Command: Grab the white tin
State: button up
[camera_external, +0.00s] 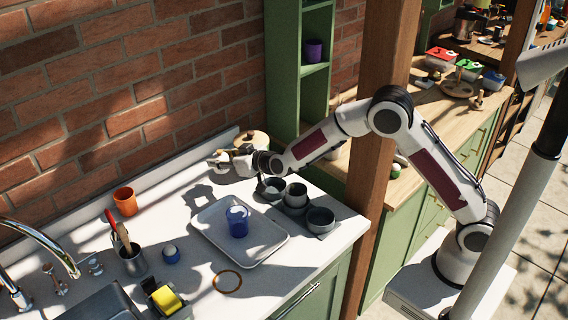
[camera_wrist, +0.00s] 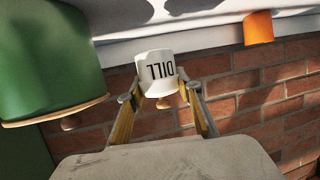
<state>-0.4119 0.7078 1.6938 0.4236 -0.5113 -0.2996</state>
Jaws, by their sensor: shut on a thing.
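The white tin (camera_wrist: 155,70) shows upside down in the wrist view, with the black word DILL on its side and a small wooden knob at its lid end. My gripper (camera_wrist: 160,92) is shut on it, with one finger on each side. In the external view my gripper (camera_external: 230,161) is over the back of the white counter near the brick wall. The tin is small and hard to make out there. I cannot tell whether its base touches the counter.
A green canister (camera_wrist: 55,60) with a wooden lid is close beside the tin. An orange cup (camera_external: 125,201) stands farther left. A white tray (camera_external: 265,246) with a blue cup (camera_external: 237,222) and several grey bowls (camera_external: 320,219) are in front. The green shelf (camera_external: 284,75) rises behind.

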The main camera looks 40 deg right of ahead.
aim_at(220, 150)
jog(key=shift+r, duration=1.55)
